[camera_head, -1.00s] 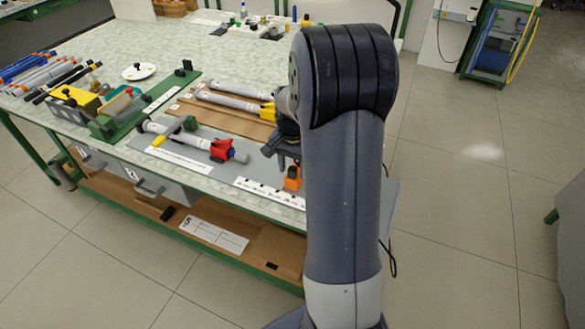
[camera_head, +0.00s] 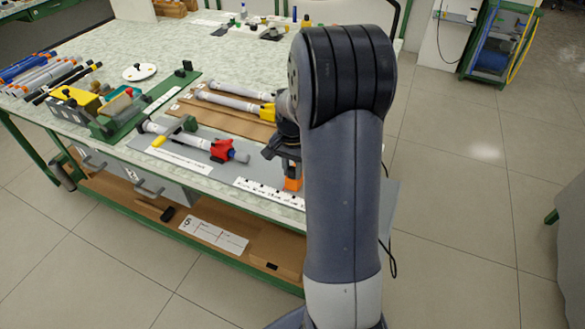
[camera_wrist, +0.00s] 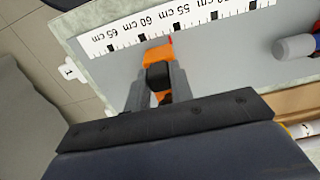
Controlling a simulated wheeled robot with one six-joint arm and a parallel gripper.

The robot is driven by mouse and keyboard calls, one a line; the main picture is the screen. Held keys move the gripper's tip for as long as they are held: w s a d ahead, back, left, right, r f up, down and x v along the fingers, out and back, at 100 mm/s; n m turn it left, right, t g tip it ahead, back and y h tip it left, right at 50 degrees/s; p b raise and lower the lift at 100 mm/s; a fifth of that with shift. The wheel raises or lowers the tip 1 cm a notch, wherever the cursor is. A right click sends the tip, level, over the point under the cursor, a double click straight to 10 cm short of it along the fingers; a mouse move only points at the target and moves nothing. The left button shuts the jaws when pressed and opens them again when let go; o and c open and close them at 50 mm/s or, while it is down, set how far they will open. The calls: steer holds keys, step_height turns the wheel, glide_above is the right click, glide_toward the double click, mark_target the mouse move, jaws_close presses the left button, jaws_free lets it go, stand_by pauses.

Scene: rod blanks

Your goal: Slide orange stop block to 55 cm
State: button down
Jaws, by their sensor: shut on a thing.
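The orange stop block (camera_head: 292,184) stands beside the white printed scale (camera_head: 262,189) on the grey board. In the wrist view, the orange block (camera_wrist: 158,52) has its red-tipped end against the scale's edge (camera_wrist: 128,36), near the 60 cm label on its 55 cm side; the exact reading is hard to tell. My gripper (camera_wrist: 158,82) is shut on the block, one finger on each side, with a black part of the block between them. In the head view, my gripper (camera_head: 289,168) is partly hidden by my arm.
A grey rod with a red clamp (camera_head: 222,149) lies on the board left of my gripper; a rod end also shows at the wrist view's right (camera_wrist: 296,46). Rods with yellow ends (camera_head: 236,102) lie behind on brown wood. The table's front edge is close to the scale.

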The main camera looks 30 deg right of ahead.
steer(key=shift+w+a, duration=0.4)
steer(key=shift+w, duration=0.2)
steer(key=c, duration=1.2)
jaws_free()
steer(key=shift+c, duration=0.2)
step_height(320, 180, up, 11)
steer(key=p, duration=0.1)
steer(key=shift+f, duration=0.1)
